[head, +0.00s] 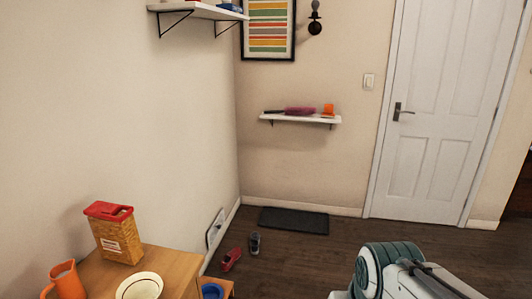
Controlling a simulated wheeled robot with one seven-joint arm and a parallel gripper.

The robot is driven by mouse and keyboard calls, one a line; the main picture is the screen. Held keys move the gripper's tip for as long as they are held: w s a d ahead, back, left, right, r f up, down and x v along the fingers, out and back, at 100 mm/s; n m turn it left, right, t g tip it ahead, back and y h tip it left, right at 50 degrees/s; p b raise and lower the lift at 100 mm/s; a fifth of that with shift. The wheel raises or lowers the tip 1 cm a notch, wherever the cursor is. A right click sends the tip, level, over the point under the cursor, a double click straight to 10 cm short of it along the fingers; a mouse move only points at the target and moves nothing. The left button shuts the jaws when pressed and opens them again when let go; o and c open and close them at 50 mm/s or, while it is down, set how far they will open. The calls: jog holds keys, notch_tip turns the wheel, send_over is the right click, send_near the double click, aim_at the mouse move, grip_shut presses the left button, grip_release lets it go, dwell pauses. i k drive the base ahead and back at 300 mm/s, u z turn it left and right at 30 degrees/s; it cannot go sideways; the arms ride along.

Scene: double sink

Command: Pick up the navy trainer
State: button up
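A small dark grey-blue shoe (255,243), which may be the navy trainer, rests on the dark wooden floor near the left wall. It lies just in front of the dark doormat. A red shoe (231,259) is beside it, to its left and nearer to me. My arm shows at the lower right, but its gripper is out of view, so its state does not show.
A wooden cabinet (168,266) at lower left bears an orange jug (66,281), a red-lidded box (115,232) and a pale bowl (139,287). A blue bowl (212,291) sits beside it, lower. The doormat (294,220) lies by the wall; floor to its right is clear.

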aim_at(255, 240)
jog(key=u, duration=0.15)
jog(key=i, duration=4.1)
jog(key=u, duration=0.15)
